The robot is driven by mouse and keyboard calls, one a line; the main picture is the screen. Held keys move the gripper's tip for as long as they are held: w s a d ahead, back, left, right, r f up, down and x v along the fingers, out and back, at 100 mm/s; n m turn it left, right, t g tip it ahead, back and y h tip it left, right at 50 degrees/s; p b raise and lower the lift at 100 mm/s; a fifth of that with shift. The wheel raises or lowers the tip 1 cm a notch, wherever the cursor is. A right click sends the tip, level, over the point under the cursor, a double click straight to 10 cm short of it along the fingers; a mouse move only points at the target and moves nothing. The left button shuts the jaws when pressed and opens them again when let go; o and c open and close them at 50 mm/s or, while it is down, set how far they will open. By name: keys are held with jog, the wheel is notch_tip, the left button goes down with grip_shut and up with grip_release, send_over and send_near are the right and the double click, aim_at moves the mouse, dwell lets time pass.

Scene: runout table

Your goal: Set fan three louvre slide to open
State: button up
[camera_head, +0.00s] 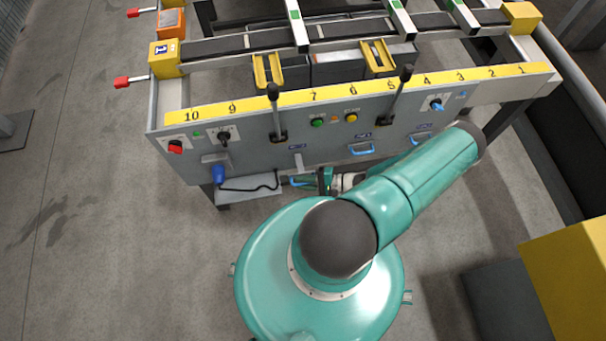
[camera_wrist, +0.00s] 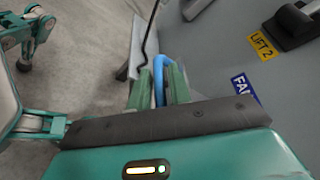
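My gripper (camera_wrist: 160,90) has its two green fingers on either side of a blue handle (camera_wrist: 158,68) in the wrist view. The fingers are close together and appear shut on it. Beside it on the grey panel is a blue label (camera_wrist: 243,88), cut off after "FA". In the head view my gripper (camera_head: 300,182) is low at the front panel (camera_head: 245,160), below a small blue label (camera_head: 297,146) too small to read. The held handle is mostly hidden there, and how far the slide is set cannot be told.
Two more blue handles, one in the middle (camera_head: 361,149) and one farther right (camera_head: 421,138), are on the panel. Two black levers, left (camera_head: 275,115) and right (camera_head: 398,92), stick out above. A tray with a black cable (camera_head: 250,188) is at left. Open floor lies left.

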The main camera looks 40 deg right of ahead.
jog(key=v, duration=1.3)
jog(key=shift+s+d, duration=0.15)
jog(key=shift+s, duration=0.05)
